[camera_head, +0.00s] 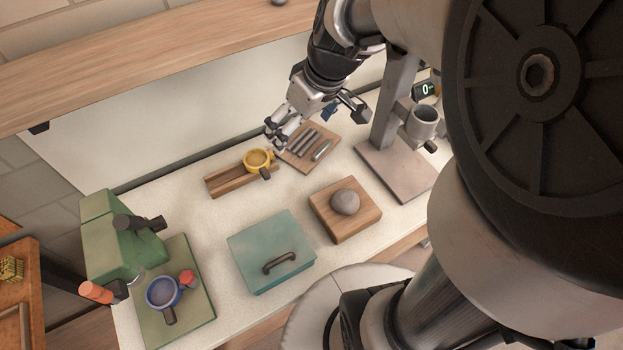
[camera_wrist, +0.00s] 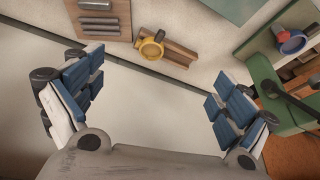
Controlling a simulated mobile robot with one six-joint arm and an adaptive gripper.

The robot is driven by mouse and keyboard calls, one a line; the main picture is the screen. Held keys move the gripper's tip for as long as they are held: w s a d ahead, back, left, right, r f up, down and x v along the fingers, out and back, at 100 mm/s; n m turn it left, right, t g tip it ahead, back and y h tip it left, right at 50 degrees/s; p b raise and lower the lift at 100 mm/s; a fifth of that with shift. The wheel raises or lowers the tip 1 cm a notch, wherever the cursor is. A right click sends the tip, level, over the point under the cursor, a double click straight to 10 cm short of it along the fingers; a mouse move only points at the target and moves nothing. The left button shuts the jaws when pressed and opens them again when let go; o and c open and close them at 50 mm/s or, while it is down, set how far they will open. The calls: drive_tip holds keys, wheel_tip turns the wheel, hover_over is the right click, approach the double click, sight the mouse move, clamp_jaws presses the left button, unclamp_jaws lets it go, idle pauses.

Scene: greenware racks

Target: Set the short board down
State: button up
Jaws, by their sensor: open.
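My gripper (camera_head: 276,134) is open and hangs over the back of the white worktop. In the wrist view, nothing is between the blue-padded fingers of my gripper (camera_wrist: 155,95); bare pale surface shows there. A thin wooden board (camera_head: 292,160) with several grey bars on it lies just below and right of the gripper in the head view. A longer brown wooden piece (camera_head: 225,184) lies to its left, with a yellow ring-shaped cup (camera_head: 258,160) at its right end. I cannot tell which of these is the short board.
A teal lidded box (camera_head: 255,240), a wooden block (camera_head: 357,222) with a grey ball (camera_head: 345,202), and a green machine (camera_head: 112,232) with a blue cup (camera_head: 162,292) stand nearer. A grey stand (camera_head: 385,165) is at right. A wooden shelf (camera_head: 140,62) runs above.

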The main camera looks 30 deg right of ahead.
drive_tip(key=s+a+r+m, duration=0.1)
drive_tip(key=s+a+r, duration=0.1)
drive_tip(key=s, duration=0.6)
drive_tip(key=s+a+r+m+h, duration=0.1)
drive_tip(key=s+a, duration=0.3)
drive_tip(key=s, duration=0.5)
drive_tip(key=shift+r+m+t+h, duration=0.3)
drive_tip(key=shift+r+m+t, duration=0.1)
drive_tip(key=shift+r+m, duration=0.25)
drive_tip(key=shift+a, duration=0.1)
drive_tip(key=shift+f+b, duration=0.35)
